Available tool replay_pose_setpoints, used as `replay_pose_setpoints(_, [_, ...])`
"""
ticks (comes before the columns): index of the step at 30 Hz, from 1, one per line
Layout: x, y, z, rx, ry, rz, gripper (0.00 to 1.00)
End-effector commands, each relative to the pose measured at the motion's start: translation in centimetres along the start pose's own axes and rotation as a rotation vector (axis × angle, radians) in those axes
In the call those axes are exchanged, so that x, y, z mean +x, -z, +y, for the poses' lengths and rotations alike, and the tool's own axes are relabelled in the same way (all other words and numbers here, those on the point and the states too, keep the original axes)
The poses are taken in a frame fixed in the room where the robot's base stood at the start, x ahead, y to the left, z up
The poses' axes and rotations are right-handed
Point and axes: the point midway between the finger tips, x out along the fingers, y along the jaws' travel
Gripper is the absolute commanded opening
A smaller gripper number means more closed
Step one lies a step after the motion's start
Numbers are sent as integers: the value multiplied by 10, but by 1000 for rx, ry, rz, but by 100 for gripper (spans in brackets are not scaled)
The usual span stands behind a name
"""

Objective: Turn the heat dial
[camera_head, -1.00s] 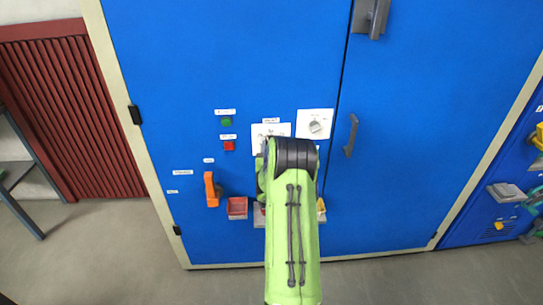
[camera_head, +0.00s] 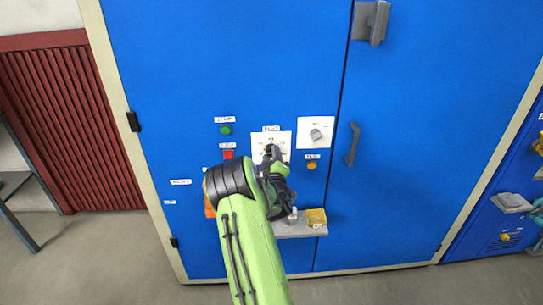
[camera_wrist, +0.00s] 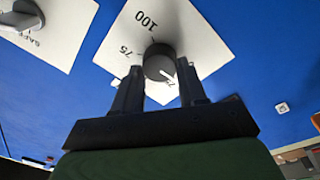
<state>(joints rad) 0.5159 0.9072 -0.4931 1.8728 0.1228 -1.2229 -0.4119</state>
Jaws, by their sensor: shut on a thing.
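The heat dial is a dark round knob (camera_wrist: 159,62) with a white pointer mark, on a white plate (camera_wrist: 192,32) printed with 75 and 100. In the wrist view the mark points toward the lower right. The plate (camera_head: 285,140) also shows in the head view on the blue cabinet's left door, where my gripper partly covers it. My gripper (camera_wrist: 159,70) is shut on the dial, one dark finger on each side of it. In the head view my gripper (camera_head: 272,153) reaches the dial from below.
A second white plate with a grey knob (camera_head: 316,135) is just right of the dial. A green button (camera_head: 226,130) and a red button (camera_head: 228,154) are to the left. A ledge (camera_head: 293,230) with a yellow block (camera_head: 316,217) juts out below. A door handle (camera_head: 352,145) is farther right.

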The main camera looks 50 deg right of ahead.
Motion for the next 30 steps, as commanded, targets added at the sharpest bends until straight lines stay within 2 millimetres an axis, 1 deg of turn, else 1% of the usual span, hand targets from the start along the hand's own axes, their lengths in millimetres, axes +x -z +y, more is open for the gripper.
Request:
replay_pose_setpoints(6, [0, 1, 0, -193, 14, 12, 11])
replay_pose_setpoints(15, [0, 0, 0, -386, 23, 26, 11])
replay_pose_setpoints(22, [0, -1, 0, -460, 27, 31, 11])
replay_pose_setpoints(30, [0, -1, 0, -486, 28, 32, 11])
